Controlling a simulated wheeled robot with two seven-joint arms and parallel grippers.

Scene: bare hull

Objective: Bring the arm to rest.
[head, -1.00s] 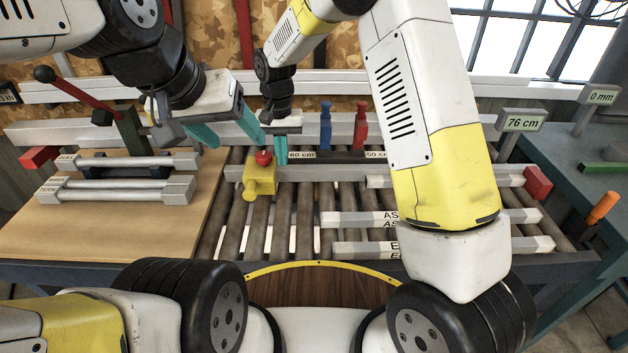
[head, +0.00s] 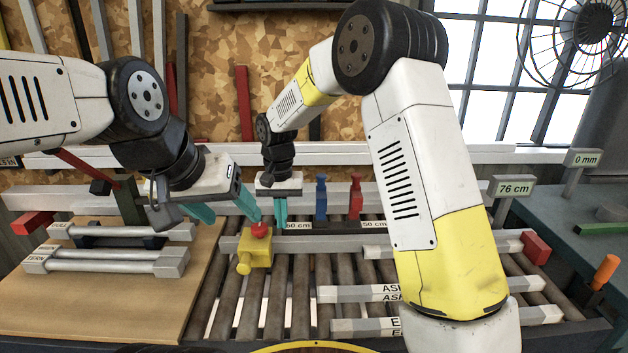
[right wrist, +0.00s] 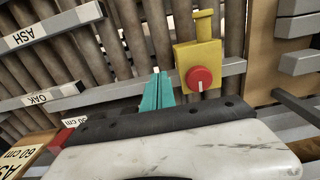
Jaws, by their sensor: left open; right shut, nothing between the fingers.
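My left gripper (head: 234,220) is open, its teal fingers apart. Its right fingertip is close to the red button (head: 261,230) on the yellow box (head: 256,250); I cannot tell if they touch. My right gripper (head: 281,224) is shut and empty, pointing down just right of the button. In the right wrist view its teal fingers (right wrist: 156,92) are together beside the yellow box (right wrist: 199,62) and red button (right wrist: 200,79), apart from them. My right arm's white and yellow links cover part of the bench.
Roller bench (head: 285,315) carries labelled bars (head: 365,292). A blue clamp (head: 321,197) and red clamp (head: 355,197) stand behind. Grey bars (head: 105,262) lie on a wooden board (head: 95,305) at left. A 76 cm sign (head: 513,188) stands at right.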

